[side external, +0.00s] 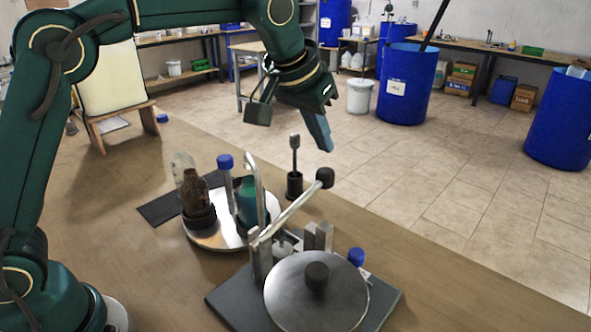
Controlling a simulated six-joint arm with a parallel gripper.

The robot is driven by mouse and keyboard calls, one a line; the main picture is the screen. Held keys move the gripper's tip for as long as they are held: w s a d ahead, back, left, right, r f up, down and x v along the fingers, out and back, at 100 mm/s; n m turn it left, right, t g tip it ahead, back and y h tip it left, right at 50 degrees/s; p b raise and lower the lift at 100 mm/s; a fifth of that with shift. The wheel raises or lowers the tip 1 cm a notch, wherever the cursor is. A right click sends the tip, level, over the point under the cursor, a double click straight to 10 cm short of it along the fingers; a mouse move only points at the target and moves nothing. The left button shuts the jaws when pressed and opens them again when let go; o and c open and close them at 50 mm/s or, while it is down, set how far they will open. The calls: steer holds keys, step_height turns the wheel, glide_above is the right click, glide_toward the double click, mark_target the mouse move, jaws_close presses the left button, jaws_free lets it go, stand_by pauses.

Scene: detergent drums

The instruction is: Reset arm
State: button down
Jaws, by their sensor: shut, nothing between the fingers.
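My green arm reaches across the top of the side external view. My gripper (323,139) points down and a little to the right. Its fingers are shut with nothing between them. It hangs in the air above and behind the items on the brown table (440,285), touching nothing. Below it, a small dark holder with an upright grey tool (295,168) stands on the table.
A metal tray (214,239) holds a brown bottle (195,195) and a blue-green container (249,201). In front, a round metal lid (318,297) with a black knob and a long lever (290,212) sit on a dark plate. Blue drums (405,90) stand on the floor beyond.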

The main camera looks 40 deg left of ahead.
steer(key=shift+r, duration=0.9)
steer(key=shift+a+r, duration=0.1)
steer(key=shift+r, duration=0.15)
steer(key=s+a+r+t, duration=0.1)
steer(key=s+a+r, duration=0.15)
steer(key=s, duration=0.35)
steer(key=s+a+r, duration=0.2)
steer(key=s+r, duration=0.1)
steer(key=s, duration=0.2)
steer(key=s+a+f+g, duration=0.1)
steer(key=s+f, duration=1.1)
steer(key=s, duration=0.1)
steer(key=shift+s, duration=0.2)
